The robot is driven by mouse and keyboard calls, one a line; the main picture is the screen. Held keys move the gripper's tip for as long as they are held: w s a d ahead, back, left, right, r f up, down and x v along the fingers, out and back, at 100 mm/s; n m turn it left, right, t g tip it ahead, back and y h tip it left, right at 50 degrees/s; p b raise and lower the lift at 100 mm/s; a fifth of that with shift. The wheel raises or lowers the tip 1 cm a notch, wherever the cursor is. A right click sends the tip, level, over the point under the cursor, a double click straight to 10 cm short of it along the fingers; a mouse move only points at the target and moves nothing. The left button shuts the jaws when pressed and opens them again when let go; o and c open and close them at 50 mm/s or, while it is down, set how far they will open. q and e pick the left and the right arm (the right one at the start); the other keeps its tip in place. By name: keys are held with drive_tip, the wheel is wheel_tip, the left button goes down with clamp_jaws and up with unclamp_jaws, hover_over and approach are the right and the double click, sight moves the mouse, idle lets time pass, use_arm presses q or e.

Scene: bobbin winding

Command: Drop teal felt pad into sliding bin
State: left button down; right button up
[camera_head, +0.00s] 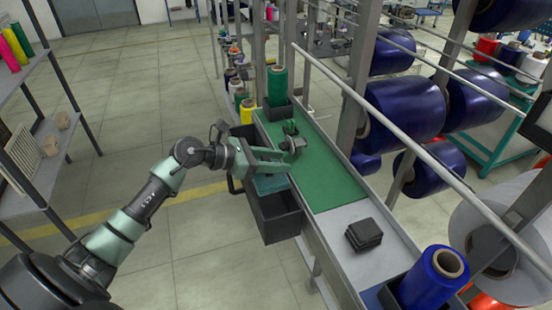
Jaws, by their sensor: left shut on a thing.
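My left gripper (278,162) reaches in from the left, over the dark sliding bin (279,225) at the near-left side of the bench. It is shut on the teal felt pad (270,184), which shows just under the fingers at the bin's far end. The fingers partly cover the pad, and I cannot tell whether it touches the bin. The bin stands out from the bench edge, open at the top. My right gripper is not in view.
A green mat (332,181) lies on the bench, with a small dark device (293,141) near the gripper. A stack of dark pads (364,235) and a blue spool (433,278) are nearer. Large blue spools (403,107) hang on a rack at right. Floor at left is open.

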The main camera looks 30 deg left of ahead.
use_arm(q)
drive_tip(key=shift+f, duration=0.5)
drive_tip(key=c, duration=0.8)
unclamp_jaws()
drive_tip(key=shift+r, duration=0.1)
drive_tip(key=shift+o, duration=0.2)
